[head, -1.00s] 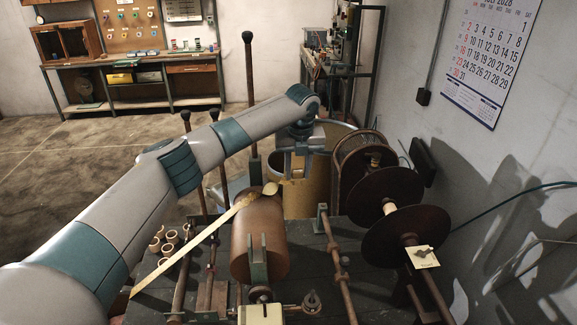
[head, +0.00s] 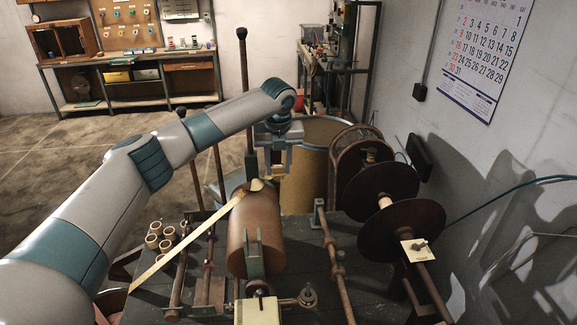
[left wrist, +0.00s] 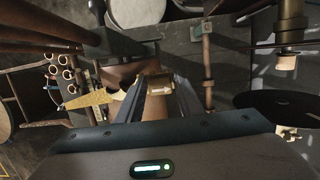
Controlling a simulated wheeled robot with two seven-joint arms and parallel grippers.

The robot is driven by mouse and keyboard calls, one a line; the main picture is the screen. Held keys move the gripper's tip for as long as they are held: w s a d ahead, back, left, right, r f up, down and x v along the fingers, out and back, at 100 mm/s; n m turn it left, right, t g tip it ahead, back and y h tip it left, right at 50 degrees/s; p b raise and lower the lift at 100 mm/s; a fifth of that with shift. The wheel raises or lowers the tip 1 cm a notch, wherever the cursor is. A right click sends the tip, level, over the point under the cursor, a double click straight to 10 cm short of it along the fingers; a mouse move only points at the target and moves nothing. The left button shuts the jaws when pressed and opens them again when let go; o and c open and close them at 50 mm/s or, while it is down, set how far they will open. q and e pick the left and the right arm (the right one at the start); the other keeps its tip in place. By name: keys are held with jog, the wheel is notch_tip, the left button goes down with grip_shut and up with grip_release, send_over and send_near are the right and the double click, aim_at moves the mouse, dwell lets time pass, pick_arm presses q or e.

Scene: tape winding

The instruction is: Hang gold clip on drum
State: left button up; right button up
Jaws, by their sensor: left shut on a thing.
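The brown drum (head: 262,225) lies in its stand on the dark bench, its top in shadow beneath my gripper. A flat gold strip (head: 190,232) runs from the lower left up to the drum's top, ending in a pale rounded tip (head: 257,185). My left gripper (head: 277,172) is just above the drum's far end, pointing down. In the left wrist view its fingers are shut on a small gold piece, which looks like the gold clip (left wrist: 160,85). The strip (left wrist: 92,100) shows left of the fingers. Whether the clip touches the drum, I cannot tell. My right gripper is out of view.
Several pale rings (head: 160,238) stand on the bench left of the drum. A rusty rod (head: 332,245) and large dark discs (head: 404,232) are to its right. A tall lever (head: 244,90) rises behind the drum, near my arm. A big yellowish barrel (head: 306,185) stands behind.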

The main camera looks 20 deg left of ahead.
pick_arm(q)
jog(key=s+a, duration=0.1)
jog(key=a, duration=0.2)
jog(key=s+a, duration=0.1)
jog(key=a, duration=0.1)
jog(key=shift+s+a+r, duration=0.45)
jog(key=shift+s+a, duration=0.25)
jog(key=shift+a, duration=0.35)
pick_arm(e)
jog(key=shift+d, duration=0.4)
pick_arm(q)
jog(key=shift+a, duration=0.15)
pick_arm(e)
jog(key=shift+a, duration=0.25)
pick_arm(q)
jog(key=s+a+f+g+h, duration=0.1)
jog(key=s+a, duration=0.4)
jog(key=a, duration=0.7)
jog(key=shift+g, duration=0.5)
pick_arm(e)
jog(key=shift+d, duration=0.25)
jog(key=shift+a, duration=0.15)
